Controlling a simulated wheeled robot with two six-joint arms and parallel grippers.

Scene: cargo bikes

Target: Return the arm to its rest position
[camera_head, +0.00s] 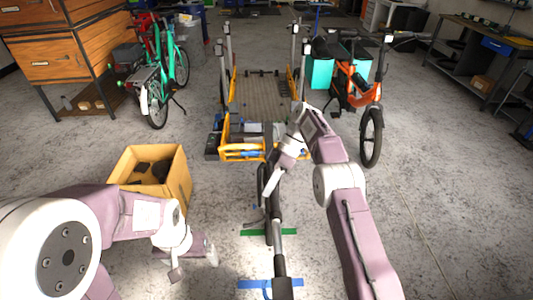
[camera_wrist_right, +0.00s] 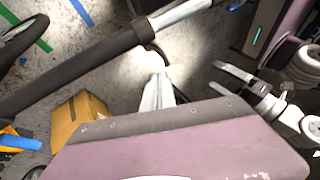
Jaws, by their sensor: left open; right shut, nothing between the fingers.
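My right arm reaches forward from the lower right and bends back at the wrist. Its gripper (camera_head: 270,186) points down beside the dark pole of a stand (camera_head: 275,225). In the right wrist view the white fingers of that gripper (camera_wrist_right: 158,92) are together with nothing between them, close to the dark and silver pole (camera_wrist_right: 110,50); I cannot tell whether they touch it. My left gripper (camera_head: 194,262) is low at the left, in front of the cardboard box, open and empty. Its parted fingers also show in the right wrist view (camera_wrist_right: 218,77).
An open cardboard box (camera_head: 181,190) with dark items stands at the left. A cargo bike frame with a flat bed (camera_head: 262,95) is ahead. An orange bike (camera_head: 371,135) stands at the right, a green one (camera_head: 157,95) at the back left.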

